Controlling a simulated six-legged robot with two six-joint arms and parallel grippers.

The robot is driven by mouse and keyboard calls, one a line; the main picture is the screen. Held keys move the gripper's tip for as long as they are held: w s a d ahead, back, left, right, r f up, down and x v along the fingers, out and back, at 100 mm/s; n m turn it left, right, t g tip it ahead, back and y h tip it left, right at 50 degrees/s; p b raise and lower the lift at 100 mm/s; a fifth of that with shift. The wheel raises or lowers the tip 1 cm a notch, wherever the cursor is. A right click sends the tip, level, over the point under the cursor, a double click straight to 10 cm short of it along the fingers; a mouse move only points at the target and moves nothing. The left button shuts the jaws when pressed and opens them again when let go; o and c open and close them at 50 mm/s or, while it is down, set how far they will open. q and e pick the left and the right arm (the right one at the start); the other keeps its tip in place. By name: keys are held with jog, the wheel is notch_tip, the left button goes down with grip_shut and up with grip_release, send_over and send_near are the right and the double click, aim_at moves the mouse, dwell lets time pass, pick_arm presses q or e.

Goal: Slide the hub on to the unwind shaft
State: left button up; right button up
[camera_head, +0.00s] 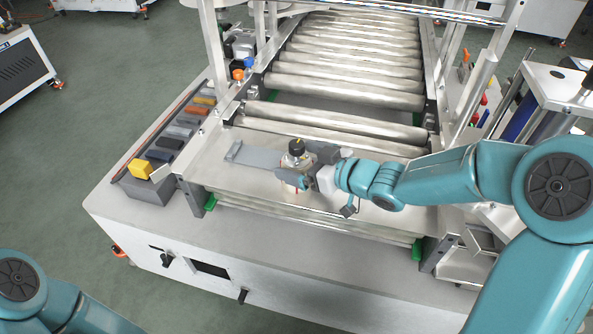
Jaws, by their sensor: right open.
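A small upright piece with a black top (296,147) and a pale body stands on the metal plate at the front of the roller conveyor. My right gripper (302,168) comes in from the right and is open, with its jaws at this piece; they hide part of it. Whether they touch it I cannot tell. I cannot tell whether this piece is the hub, and I cannot make out the unwind shaft for sure. My left arm shows only at the lower left corner, and its gripper is out of view.
A flat grey bracket (258,156) lies left of the piece on the plate. Conveyor rollers (345,80) run behind. A row of coloured blocks, with a yellow block (139,168) at its front end, lines the left side. Machine frames stand at right. The front ledge (255,245) is clear.

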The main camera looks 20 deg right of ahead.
aim_at(292, 158)
jog(key=x, duration=0.3)
jog(key=shift+w+a+f, duration=0.1)
jog(key=shift+f, duration=0.05)
jog(key=c, duration=1.2)
